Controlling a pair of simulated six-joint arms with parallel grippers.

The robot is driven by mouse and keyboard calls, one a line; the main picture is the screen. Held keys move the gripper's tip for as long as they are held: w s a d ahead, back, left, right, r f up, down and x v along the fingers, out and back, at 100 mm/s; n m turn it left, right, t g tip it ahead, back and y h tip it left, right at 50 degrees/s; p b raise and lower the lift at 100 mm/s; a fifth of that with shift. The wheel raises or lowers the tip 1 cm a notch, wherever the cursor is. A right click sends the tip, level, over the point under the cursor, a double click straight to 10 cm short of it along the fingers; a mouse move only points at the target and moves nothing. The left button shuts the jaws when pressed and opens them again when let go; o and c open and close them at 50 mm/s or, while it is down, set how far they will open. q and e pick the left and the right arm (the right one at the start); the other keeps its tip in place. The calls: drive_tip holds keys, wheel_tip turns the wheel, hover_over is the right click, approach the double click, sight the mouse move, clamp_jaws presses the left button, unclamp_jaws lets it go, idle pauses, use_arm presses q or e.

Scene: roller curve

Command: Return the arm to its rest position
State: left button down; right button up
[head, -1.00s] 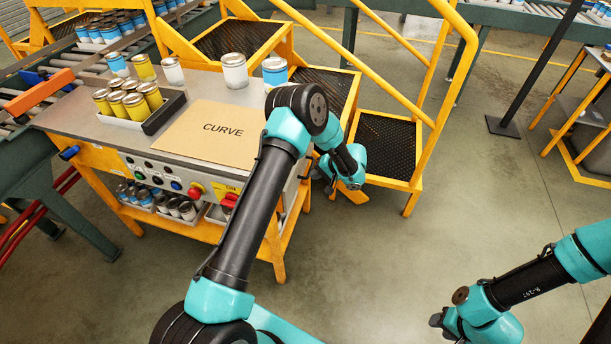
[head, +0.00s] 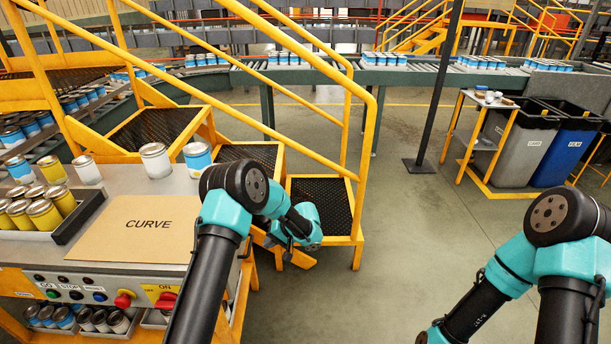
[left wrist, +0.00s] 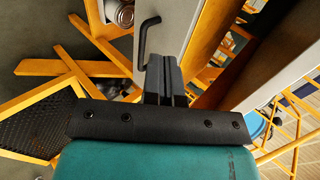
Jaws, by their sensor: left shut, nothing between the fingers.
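My left arm reaches up from the bottom of the head view and bends at its elbow beside the right edge of the work table (head: 120,262). My left gripper (head: 277,243) hangs off that table's right side, in front of the yellow steps, small and partly dark. In the left wrist view its fingers (left wrist: 165,82) are together with nothing between them. My right arm (head: 480,300) is folded at the lower right. Its wrist is cut by the bottom edge, and its gripper is out of the picture.
A brown CURVE board (head: 138,228) lies on the table. Yellow-labelled cans (head: 44,214) stand in a tray at left; white and blue cans (head: 198,160) stand at the table's back. Yellow steps and railing (head: 322,205) rise behind my left gripper. Open floor (head: 400,230) lies to the right.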

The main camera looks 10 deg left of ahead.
use_arm(q)
drive_tip(key=s+d+f+m+h, duration=0.15)
drive_tip(key=s+f+h, duration=0.25)
drive_tip(key=s, duration=0.4)
drive_tip(key=s+d+f+h, duration=0.3)
drive_tip(key=s+h, duration=0.2)
drive_tip(key=s, duration=0.3)
drive_tip(key=s+d+f+h, duration=0.2)
drive_tip(key=s+f+h, duration=0.2)
drive_tip(key=s, duration=0.5)
drive_tip(key=s+a+r+n+t, duration=0.1)
drive_tip(key=s+r+t, duration=0.1)
drive_tip(key=s, duration=0.4)
drive_tip(key=shift+s+a+t, duration=0.2)
drive_tip(key=shift+a+t, duration=0.1)
drive_tip(key=shift+a, duration=0.1)
drive_tip(key=shift+r, duration=0.1)
